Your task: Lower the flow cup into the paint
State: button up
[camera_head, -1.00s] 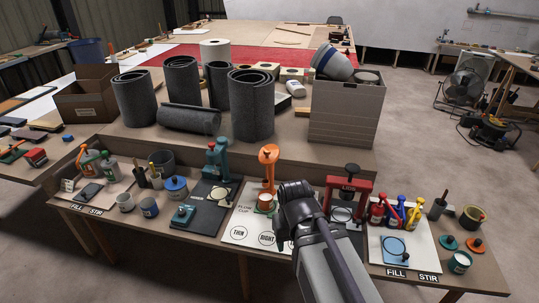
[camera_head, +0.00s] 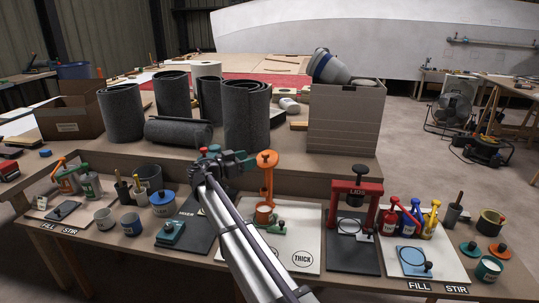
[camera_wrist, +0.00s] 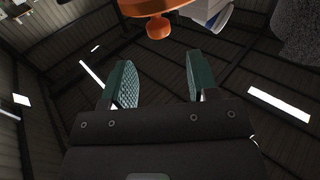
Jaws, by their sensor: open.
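The orange stand (camera_head: 266,180) stands on the white board with printed circles, with a broad round head at its top. In the wrist view, its orange head (camera_wrist: 150,6) and round knob (camera_wrist: 158,27) lie beyond my fingertips, in line with the gap. An orange cup (camera_head: 264,214) sits low at the stand; I cannot tell whether it is the flow cup or holds paint. My gripper (camera_head: 245,160) points right, just left of the stand's head. Its green fingers (camera_wrist: 158,75) are spread, with nothing between them.
A red press (camera_head: 358,190) stands to the right. Red, blue and yellow tools (camera_head: 408,218) stand further right. Blue-lidded pot (camera_head: 163,203) and mugs (camera_head: 104,218) stand left. Carpet rolls (camera_head: 246,115) and a grey box (camera_head: 345,125) stand on the raised shelf behind.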

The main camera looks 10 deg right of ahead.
aim_at(269, 161)
jog(key=x, duration=1)
jog(key=shift+s, duration=0.1)
grip_shut()
